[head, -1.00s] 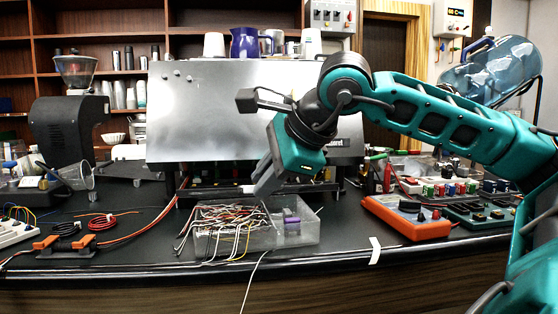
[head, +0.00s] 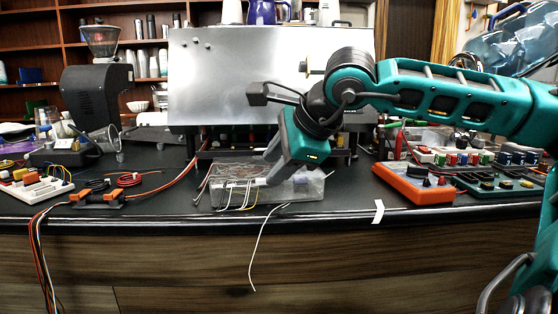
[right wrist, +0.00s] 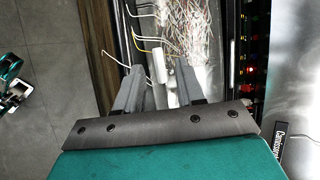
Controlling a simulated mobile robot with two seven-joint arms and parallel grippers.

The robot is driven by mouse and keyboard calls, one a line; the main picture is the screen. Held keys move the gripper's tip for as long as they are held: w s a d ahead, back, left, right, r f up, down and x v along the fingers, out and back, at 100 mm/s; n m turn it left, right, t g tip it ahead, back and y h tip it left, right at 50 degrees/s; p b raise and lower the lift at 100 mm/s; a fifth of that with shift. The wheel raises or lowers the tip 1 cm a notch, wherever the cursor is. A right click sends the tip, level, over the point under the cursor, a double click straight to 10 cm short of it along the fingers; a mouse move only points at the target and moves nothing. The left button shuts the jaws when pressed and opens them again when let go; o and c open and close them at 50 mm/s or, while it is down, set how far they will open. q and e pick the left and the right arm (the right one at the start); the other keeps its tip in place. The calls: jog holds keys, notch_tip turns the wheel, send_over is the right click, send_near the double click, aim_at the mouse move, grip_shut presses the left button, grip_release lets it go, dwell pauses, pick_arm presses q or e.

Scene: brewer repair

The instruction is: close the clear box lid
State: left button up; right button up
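The clear box (head: 309,190) stands near the counter's front edge, with many coloured wires in it and a few hanging over its front wall. It also shows in the right wrist view (right wrist: 208,60), seen from above with the wires inside. Its lid is hard to make out; a greyish sheen lies over the wires, but I cannot tell whether the lid is down. My right gripper (head: 270,172) is above the box, pointing down. In the right wrist view its fingers (right wrist: 160,75) are apart, with no clear grip on anything.
A steel brewer (head: 240,85) stands behind the box. An orange meter (head: 412,186) is on the right, and orange clamps (head: 97,196) with cables are on the left. A white wire (head: 257,250) hangs over the counter edge.

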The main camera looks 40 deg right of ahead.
jog(key=shift+r, duration=0.1)
jog(key=v, duration=1.2)
jog(key=shift+s+r+p, duration=0.2)
jog(key=shift+s+p, duration=0.15)
